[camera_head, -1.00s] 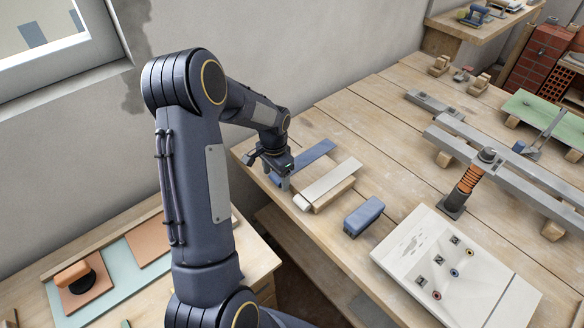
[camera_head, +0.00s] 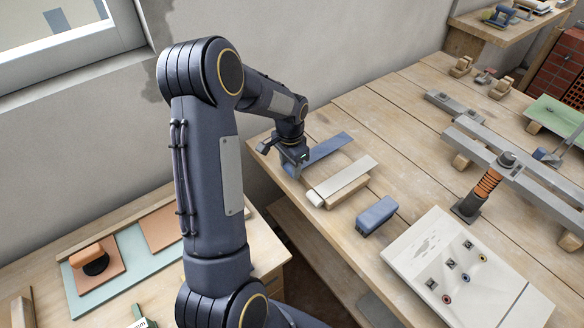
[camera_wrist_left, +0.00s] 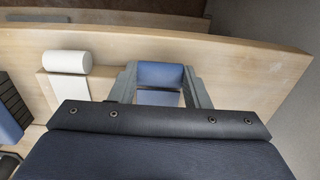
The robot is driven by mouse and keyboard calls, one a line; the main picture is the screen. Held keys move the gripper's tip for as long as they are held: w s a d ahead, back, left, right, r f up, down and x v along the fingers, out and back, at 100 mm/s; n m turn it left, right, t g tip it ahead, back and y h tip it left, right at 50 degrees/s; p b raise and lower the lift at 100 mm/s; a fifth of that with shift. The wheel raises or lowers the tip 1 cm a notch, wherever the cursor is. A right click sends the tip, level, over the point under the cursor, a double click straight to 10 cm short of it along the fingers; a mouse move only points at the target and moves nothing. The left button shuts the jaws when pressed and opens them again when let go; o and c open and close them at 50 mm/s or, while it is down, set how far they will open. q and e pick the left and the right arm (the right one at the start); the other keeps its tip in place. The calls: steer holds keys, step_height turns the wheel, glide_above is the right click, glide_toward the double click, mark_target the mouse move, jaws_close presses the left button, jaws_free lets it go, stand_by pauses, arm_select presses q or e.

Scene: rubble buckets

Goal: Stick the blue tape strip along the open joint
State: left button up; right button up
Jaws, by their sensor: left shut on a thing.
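The blue tape strip (camera_head: 328,147) lies flat on the workbench near its wall side, with its near end at my left gripper (camera_head: 293,168). In the left wrist view my left gripper (camera_wrist_left: 160,88) is shut on the strip's blue rounded end (camera_wrist_left: 160,75), which sits between the two fingers. The fingers and wrist hide part of the strip. I cannot make out for sure which gap is the open joint. My right gripper is not in view.
Beside the strip is a white strip (camera_head: 348,174) with a rounded end on a wooden piece. A blue block (camera_head: 376,215) and a white panel (camera_head: 455,268) stand nearer. Metal rails with an orange spring (camera_head: 486,184) lie to the right. The workbench (camera_head: 400,150) is clear between them.

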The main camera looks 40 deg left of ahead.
arm_select(q)
steer(key=s+d+r+b, duration=0.2)
steer(key=s+d+r, duration=0.7)
steer(key=s+r, duration=0.1)
steer(key=shift+d+r, duration=0.3)
steer(key=shift+r, duration=0.45)
steer(key=shift+s, duration=0.1)
steer(key=o, duration=0.4)
steer(key=c, duration=0.4)
steer(key=shift+c, duration=0.2)
steer(key=shift+d, duration=0.1)
